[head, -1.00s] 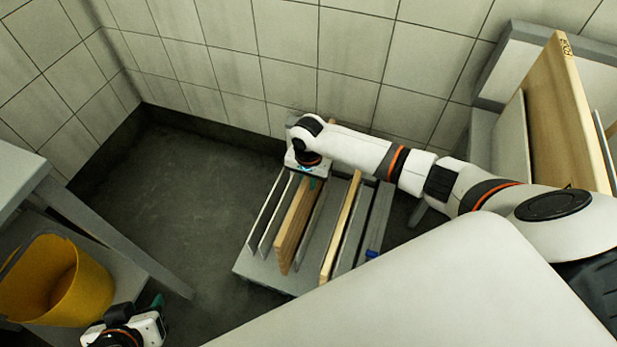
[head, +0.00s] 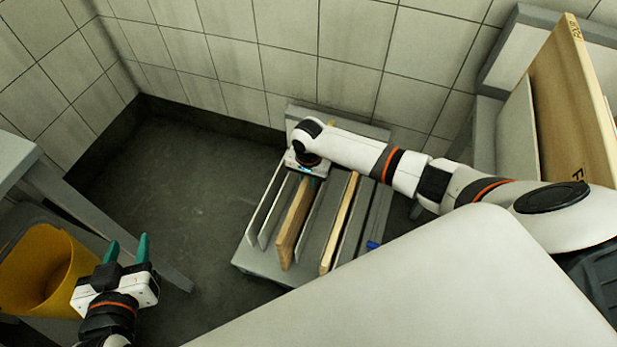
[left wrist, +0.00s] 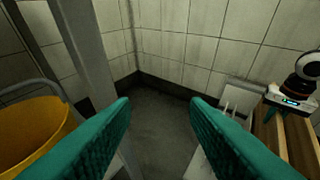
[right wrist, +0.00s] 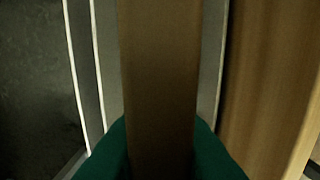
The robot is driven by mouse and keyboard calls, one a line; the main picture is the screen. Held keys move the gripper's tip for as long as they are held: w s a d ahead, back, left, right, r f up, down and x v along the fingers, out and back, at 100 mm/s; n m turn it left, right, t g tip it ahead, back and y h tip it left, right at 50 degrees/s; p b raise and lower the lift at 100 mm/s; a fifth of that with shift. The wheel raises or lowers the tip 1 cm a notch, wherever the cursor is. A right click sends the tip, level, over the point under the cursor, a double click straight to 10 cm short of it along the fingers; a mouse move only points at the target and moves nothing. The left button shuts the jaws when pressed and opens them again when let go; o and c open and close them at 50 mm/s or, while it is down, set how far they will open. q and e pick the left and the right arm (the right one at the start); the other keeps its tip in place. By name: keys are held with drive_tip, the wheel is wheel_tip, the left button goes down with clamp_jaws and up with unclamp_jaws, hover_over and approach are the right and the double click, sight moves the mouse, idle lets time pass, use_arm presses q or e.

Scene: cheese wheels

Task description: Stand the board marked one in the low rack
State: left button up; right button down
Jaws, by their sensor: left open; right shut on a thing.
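The low rack (head: 262,272) is a grey slatted stand on the floor in the head view. A wooden board (head: 292,232) stands in it, between thin grey dividers. My right gripper (head: 314,180) is over its far upper part. In the right wrist view, the green fingers are shut on both sides of this board (right wrist: 160,80). I cannot read any mark on it. Another wooden board (head: 340,222) stands to its right in the rack; it also shows in the right wrist view (right wrist: 268,90). My left gripper (head: 128,252) is open and empty, beside the yellow bucket and left of the rack.
A yellow bucket (head: 72,285) is at the lower left by a grey table (head: 12,160). A tall wooden board (head: 572,110) with dark marks stands in a raised grey stand at the right. A small blue item (head: 373,245) is at the rack's right side. The floor left of the rack is clear.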

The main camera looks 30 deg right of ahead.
sight(309, 195)
use_arm(q)
wheel_tip(309, 195, up, 7)
drive_tip(key=w+d+t+h+b, duration=0.1)
drive_tip(key=w+t, duration=0.1)
drive_tip(key=t, duration=0.2)
drive_tip(key=shift+d+f+t+h+b, duration=0.15)
drive_tip(key=shift+d+t+h+b, duration=0.15)
drive_tip(key=shift+b, duration=0.05)
use_arm(e)
drive_tip(key=shift+w+f, duration=0.1)
drive_tip(key=shift+f, duration=1.7)
